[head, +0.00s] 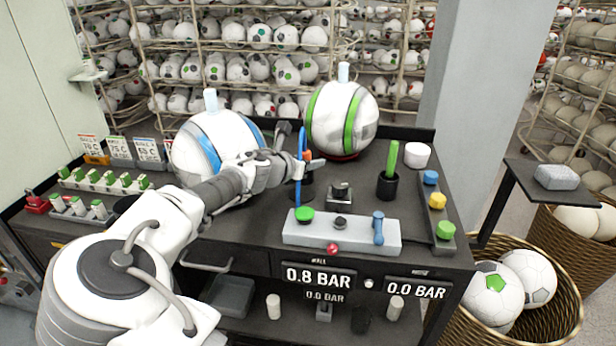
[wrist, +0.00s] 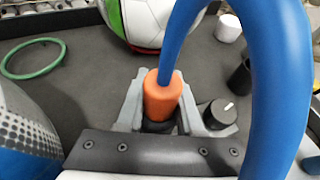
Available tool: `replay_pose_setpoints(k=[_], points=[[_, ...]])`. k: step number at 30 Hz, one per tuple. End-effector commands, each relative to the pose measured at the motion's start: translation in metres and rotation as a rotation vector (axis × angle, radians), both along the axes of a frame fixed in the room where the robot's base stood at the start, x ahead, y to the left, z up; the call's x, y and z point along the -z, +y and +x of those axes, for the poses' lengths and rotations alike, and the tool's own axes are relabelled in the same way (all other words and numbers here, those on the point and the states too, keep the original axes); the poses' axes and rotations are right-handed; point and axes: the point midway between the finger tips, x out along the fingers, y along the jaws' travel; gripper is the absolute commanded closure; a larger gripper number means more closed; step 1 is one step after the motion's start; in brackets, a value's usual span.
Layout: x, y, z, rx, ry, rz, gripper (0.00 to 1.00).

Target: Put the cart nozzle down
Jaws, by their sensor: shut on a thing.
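The cart nozzle is an orange piece with a blue hose. In the wrist view the nozzle (wrist: 162,98) sits between the grey fingers of my gripper (wrist: 160,105), which are shut on it. The blue hose (wrist: 262,60) rises from its top and loops to the right. In the head view the nozzle (head: 307,155) shows at the end of my gripper (head: 302,162), above the dark cart top (head: 265,215). A dark cup-like holder (head: 306,190) stands just below it. The nozzle's lower end is hidden, so I cannot tell whether it touches the holder.
A blue-striped ball (head: 190,150) is close behind my arm, and a green-striped ball (head: 342,115) stands at the back. A black cup with a green stick (head: 388,185), a white cup (head: 417,155) and a grey control box (head: 340,232) are to the right and front.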

Motion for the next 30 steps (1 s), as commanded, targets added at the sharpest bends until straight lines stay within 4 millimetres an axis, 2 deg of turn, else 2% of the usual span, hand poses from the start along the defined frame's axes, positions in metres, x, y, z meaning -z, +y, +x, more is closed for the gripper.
replay_pose_setpoints(k=[5, 12, 26, 27, 30], points=[[0.01, 0.007, 0.004, 0.001, 0.001, -0.001, 1.0], [0.042, 0.007, 0.004, 0.001, 0.0, -0.002, 1.0], [0.049, 0.007, 0.004, 0.0, -0.001, 0.001, 1.0], [0.049, 0.007, 0.004, 0.0, -0.001, 0.001, 0.57], [0.049, 0.007, 0.004, 0.0, -0.001, 0.001, 0.39]])
